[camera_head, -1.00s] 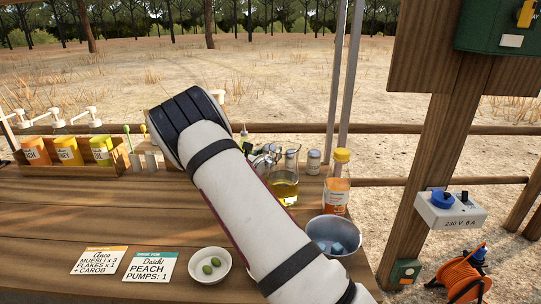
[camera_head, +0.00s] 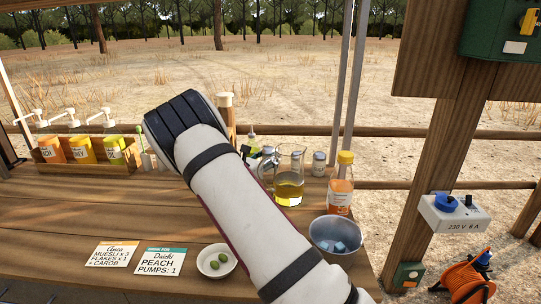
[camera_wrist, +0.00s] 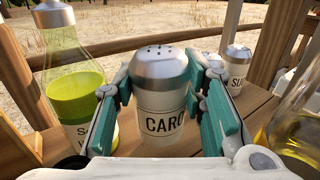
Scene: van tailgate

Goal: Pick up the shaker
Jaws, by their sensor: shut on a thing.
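A shaker (camera_wrist: 160,115) with a pierced metal top and a pale label reading "CARO" stands upright in the middle of the wrist view. My gripper (camera_wrist: 159,92) has its green-padded fingers closed on both sides of it. In the head view my arm hides the gripper and the shaker.
A green-yellow bottle (camera_wrist: 75,85) stands close left of the shaker. Another shaker (camera_wrist: 237,65) is behind right. A glass jug (camera_head: 289,188), an orange-labelled bottle (camera_head: 340,190), a metal bowl (camera_head: 335,247) and an olive dish (camera_head: 216,276) stand right of or near my arm.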

